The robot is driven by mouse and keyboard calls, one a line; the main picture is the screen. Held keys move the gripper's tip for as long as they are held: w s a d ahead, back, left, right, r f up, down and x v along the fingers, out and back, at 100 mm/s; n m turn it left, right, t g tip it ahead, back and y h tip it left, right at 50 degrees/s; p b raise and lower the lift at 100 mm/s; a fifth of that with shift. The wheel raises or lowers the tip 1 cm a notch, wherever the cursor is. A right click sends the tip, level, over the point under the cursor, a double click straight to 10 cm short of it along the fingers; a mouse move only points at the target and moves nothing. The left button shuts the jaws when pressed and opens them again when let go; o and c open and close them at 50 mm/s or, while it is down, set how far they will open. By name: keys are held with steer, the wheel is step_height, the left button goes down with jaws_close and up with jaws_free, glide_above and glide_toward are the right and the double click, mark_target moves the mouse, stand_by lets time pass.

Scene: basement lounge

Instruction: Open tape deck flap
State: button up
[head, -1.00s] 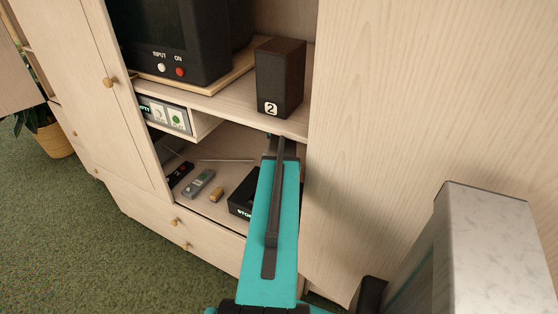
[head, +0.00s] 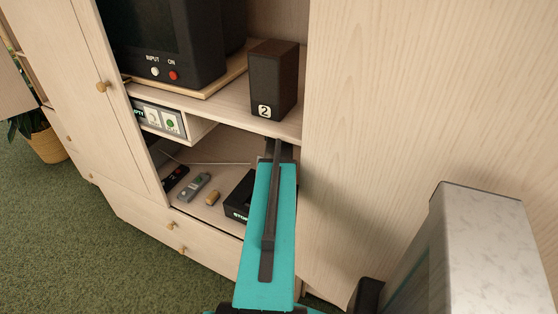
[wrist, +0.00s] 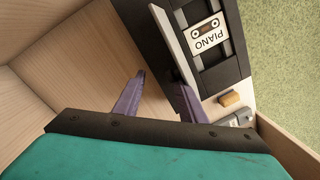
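The tape deck is a black box in the lower cabinet compartment, partly behind my arm in the head view (head: 237,206). In the wrist view the tape deck (wrist: 238,78) shows a cassette labelled PIANO (wrist: 207,37). A grey panel, apparently the flap (wrist: 174,42), stands up from the deck beside the cassette, seen nearly edge-on. My gripper (wrist: 158,74) has its two purple fingers apart with nothing seen between them. The right finger is close to the panel's lower end; I cannot tell whether they touch. The fingers are hidden in the head view.
Left of the deck lie a small tan block (head: 212,198), a grey remote (head: 193,187) and a dark remote (head: 175,178). Above is a shelf with a speaker marked 2 (head: 274,82). The cabinet's right wall (head: 400,110) is close beside my arm.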

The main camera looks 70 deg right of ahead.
steer(key=shift+s+a+f, duration=0.15)
steer(key=shift+f, duration=0.25)
steer(key=shift+s+a+f, duration=0.15)
steer(key=shift+f, duration=0.2)
step_height(320, 180, up, 5)
steer(key=b, duration=0.1)
steer(key=s+a+b, duration=0.1)
steer(key=s+a, duration=0.1)
steer(key=a, duration=0.5)
steer(key=s+a+r+b, duration=0.1)
steer(key=s+a+b, duration=0.1)
steer(key=a, duration=0.5)
steer(key=shift+s+r, duration=0.25)
steer(key=shift+s, duration=0.55)
steer(key=shift+a, duration=0.1)
steer(key=shift+c, duration=0.3)
